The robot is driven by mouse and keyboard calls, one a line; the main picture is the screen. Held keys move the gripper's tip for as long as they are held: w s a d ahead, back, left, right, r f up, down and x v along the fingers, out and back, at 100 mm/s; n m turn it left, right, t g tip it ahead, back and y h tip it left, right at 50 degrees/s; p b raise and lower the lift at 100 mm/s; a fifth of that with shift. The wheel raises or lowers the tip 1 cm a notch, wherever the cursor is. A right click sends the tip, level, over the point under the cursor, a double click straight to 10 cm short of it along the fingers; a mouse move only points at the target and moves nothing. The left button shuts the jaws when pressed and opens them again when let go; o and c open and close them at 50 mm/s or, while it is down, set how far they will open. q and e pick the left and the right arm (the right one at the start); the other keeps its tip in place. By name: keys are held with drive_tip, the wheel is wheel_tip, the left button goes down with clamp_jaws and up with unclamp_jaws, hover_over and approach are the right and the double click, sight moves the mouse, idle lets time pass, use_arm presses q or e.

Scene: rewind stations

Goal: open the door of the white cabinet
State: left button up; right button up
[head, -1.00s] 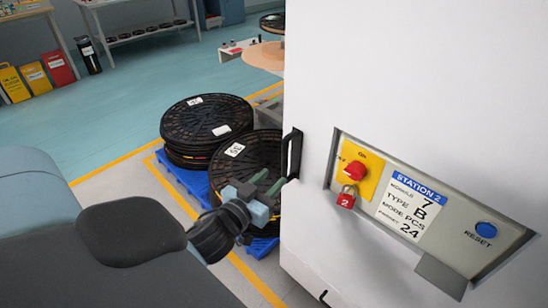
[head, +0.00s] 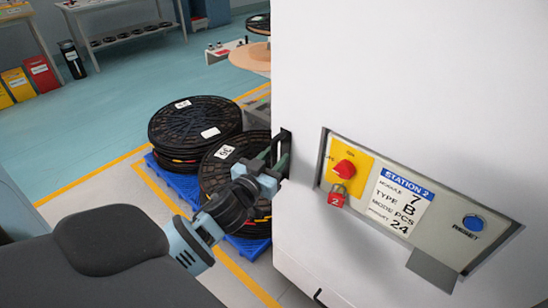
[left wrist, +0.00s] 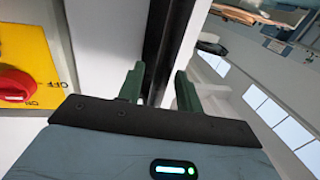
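The white cabinet (head: 390,80) fills the right side of the head view, and its door looks closed. Its black vertical handle (head: 286,150) is at the left edge of the front. My left gripper (head: 273,157) is at the handle. In the left wrist view, the two green fingers (left wrist: 160,90) stand apart, with the black handle (left wrist: 160,45) running between them. I see no firm grip; the fingertips' contact with the handle is unclear. My right gripper is not in view.
A recessed panel (head: 440,255) on the cabinet has a red knob (head: 344,169), a red padlock (head: 337,196) and a blue reset button (head: 473,222). Black reels (head: 195,122) stand on a blue pallet (head: 178,182) left of the cabinet. Open floor (head: 90,140) lies beyond.

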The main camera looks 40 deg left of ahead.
use_arm(q)
drive_tip(key=shift+w, duration=0.1)
drive_tip(key=shift+c, duration=0.2)
clamp_jaws()
